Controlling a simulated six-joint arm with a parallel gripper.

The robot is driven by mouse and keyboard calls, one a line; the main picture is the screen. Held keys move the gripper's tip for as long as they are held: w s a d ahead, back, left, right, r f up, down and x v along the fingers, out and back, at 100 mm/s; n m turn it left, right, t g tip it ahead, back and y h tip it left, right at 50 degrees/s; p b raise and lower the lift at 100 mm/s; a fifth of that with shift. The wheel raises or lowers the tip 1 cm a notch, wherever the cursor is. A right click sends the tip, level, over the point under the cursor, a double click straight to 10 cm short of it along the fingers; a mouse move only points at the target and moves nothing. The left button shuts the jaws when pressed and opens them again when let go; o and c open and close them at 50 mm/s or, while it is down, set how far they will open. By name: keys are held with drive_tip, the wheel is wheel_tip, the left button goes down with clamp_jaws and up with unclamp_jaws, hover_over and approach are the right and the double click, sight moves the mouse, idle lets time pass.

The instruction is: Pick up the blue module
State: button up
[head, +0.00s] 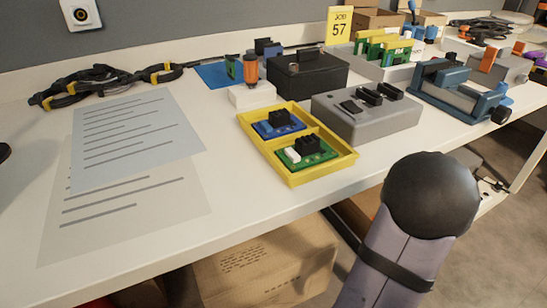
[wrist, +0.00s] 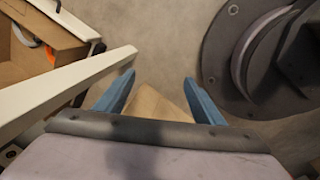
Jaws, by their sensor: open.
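The blue module (head: 277,124) lies in the back compartment of a yellow tray (head: 348,156) on the white bench. It is a small blue board with a black block on top. A green module (head: 306,153) with black and white blocks lies in the front compartment of the same tray. In the wrist view my gripper (wrist: 158,92) points down past the bench edge, its two blue fingers wide apart with nothing held. The gripper does not show clearly in the head view, where my arm stands at the lower right, apart from the tray. The wrist view does not show the blue module.
A grey box with black connectors (head: 366,112) stands right of the tray, and a black box (head: 307,74) behind it. A white block (head: 252,95) is behind left. Printed sheets (head: 137,135) cover the left bench. An open carton (wrist: 40,45) is under the bench (wrist: 75,88).

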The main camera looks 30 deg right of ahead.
drive_tip(key=s+d+r+m+g+h+p, duration=0.25)
drive_tip(key=s+d+r+m+p, duration=0.45)
drive_tip(key=r+p, duration=0.85)
drive_tip(key=s+d+r+m+g+h+p, duration=0.1)
drive_tip(key=s+d+r+m+h+p, duration=0.15)
drive_tip(key=d+r+m+p, duration=1.3)
drive_tip(key=s+d+r+m+g+h+p, duration=0.3)
drive_tip(key=r+p, duration=0.8)
drive_tip(key=r, duration=0.9)
drive_tip(key=w+d+r+m+t+p, duration=0.1)
drive_tip(key=w+r+m+p, duration=0.1)
drive_tip(key=r+p, duration=0.25)
drive_tip(key=w+d+r+m+t+p, duration=0.1)
drive_tip(key=w+d+r+p, duration=0.15)
drive_tip(key=r, duration=0.25)
drive_tip(key=w+a+n+t+y, duration=0.1)
drive_tip(key=w+a+n+t, duration=0.25)
drive_tip(key=w, duration=1.15)
drive_tip(key=w+a+n+t+y, duration=0.15)
drive_tip(key=w+n+t, duration=0.35)
drive_tip(key=w, duration=1)
drive_tip(key=n+y+b, duration=0.3)
drive_tip(key=n+y, duration=0.4)
drive_tip(key=n, duration=0.8)
hover_over(273, 45)
drive_tip(key=s, duration=0.2)
drive_tip(key=f, duration=0.2)
drive_tip(key=shift+g, duration=0.3)
drive_tip(key=shift+p+x, duration=1.55)
drive_tip(key=shift+x, duration=2)
